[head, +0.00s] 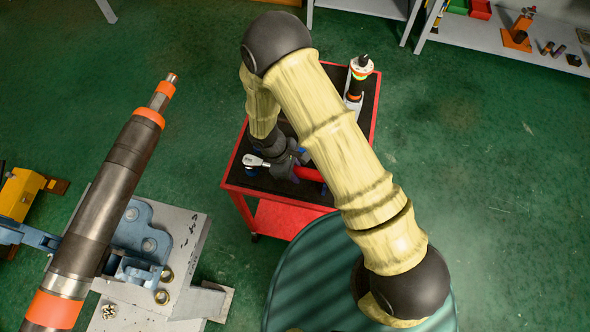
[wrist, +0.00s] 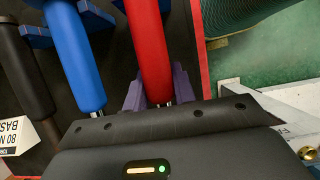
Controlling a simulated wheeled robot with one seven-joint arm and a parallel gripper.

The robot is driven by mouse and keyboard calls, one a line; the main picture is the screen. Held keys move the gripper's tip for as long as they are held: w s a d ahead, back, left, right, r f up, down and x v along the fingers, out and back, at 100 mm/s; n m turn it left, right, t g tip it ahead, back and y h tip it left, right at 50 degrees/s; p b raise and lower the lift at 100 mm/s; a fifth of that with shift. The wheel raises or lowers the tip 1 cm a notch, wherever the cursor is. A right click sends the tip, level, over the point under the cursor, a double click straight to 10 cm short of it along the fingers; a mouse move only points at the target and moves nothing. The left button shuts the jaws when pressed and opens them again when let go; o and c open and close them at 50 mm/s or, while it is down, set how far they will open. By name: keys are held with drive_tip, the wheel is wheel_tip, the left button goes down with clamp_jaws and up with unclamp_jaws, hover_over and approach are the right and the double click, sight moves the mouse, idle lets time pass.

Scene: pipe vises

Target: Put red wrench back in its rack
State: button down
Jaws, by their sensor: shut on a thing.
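The red wrench shows its long red handle in the wrist view (wrist: 148,45), and part of that handle shows in the head view (head: 308,174) beside my gripper (head: 290,163). My gripper is low over the cart top and shut on the red wrench. Purple-grey pieces flank the handle close to my gripper's dark body in the wrist view. The wrench's head is hidden, and I cannot tell whether the wrench rests fully in its rack. Blue rack supports (wrist: 38,38) show at the upper left of the wrist view.
A blue-handled tool (wrist: 75,55) and a black-handled tool (wrist: 25,70) lie left of the red handle. The red cart (head: 235,188) also carries an upright torch-like tool (head: 357,80). A green round table (head: 300,270) stands in front, and a large pipe in a vise (head: 100,205) at left.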

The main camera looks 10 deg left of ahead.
drive_tip(key=shift+f, duration=0.25)
drive_tip(key=shift+w, duration=0.15)
idle(0.4)
drive_tip(key=shift+a, duration=0.1)
drive_tip(key=shift+s+d+f+b, duration=0.1)
drive_tip(key=shift+s+d+b, duration=0.1)
drive_tip(key=shift+b, duration=0.1)
drive_tip(key=c, duration=1.1)
unclamp_jaws()
drive_tip(key=shift+a, duration=0.1)
drive_tip(key=shift+o, duration=0.2)
drive_tip(key=b+v, duration=0.3)
drive_tip(key=v, duration=1.4)
